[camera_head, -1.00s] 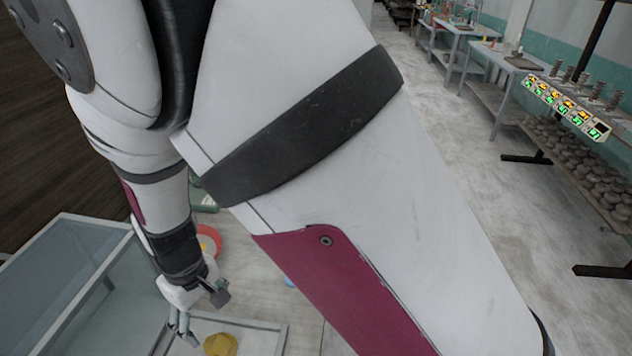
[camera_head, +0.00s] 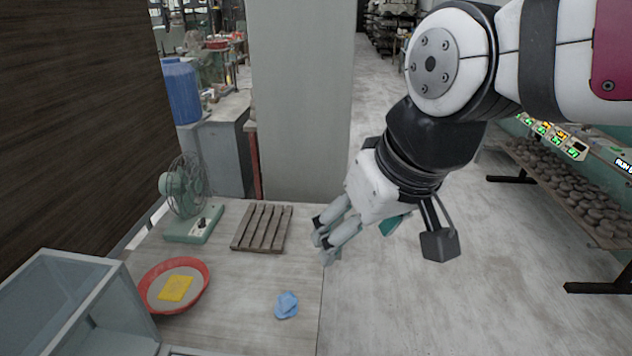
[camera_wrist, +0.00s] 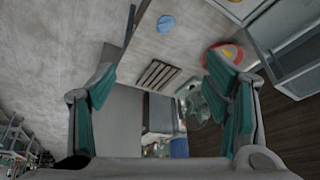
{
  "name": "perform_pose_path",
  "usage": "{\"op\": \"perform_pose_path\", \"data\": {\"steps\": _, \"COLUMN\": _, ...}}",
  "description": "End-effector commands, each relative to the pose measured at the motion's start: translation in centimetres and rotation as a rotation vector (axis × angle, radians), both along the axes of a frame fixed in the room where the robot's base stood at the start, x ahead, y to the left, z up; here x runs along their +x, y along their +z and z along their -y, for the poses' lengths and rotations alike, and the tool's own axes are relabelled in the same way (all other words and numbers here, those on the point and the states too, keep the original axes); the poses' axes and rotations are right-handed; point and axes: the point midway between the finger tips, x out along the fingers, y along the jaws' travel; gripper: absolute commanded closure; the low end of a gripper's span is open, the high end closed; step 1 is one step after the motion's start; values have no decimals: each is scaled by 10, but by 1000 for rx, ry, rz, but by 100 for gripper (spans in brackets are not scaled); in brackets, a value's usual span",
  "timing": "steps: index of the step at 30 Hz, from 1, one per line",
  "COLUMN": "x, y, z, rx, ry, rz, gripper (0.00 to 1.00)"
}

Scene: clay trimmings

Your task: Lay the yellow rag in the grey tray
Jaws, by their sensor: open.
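My gripper (camera_head: 326,246) is open and empty above the table's right edge, well apart from the tray. Its spread fingers frame the wrist view (camera_wrist: 162,75).
A red bowl (camera_head: 150,299) holds a flat yellow piece (camera_head: 176,288). A blue cloth (camera_head: 287,305), a wooden slatted rack (camera_head: 262,228) and a green fan (camera_head: 185,190) stand on the table. A glass-sided case (camera_head: 75,300) is at left. The table's middle is clear.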

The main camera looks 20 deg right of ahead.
Motion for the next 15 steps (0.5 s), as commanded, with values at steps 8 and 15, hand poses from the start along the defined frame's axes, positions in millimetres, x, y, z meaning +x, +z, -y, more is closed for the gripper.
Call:
{"op": "perform_pose_path", "data": {"steps": 8, "x": -37, "y": 12, "z": 31, "rx": -33, "ry": -123, "rz": 72, "gripper": 30}}
{"op": "perform_pose_path", "data": {"steps": 15, "x": -39, "y": 12, "z": 33, "rx": -35, "ry": -132, "rz": 75, "gripper": 30}}
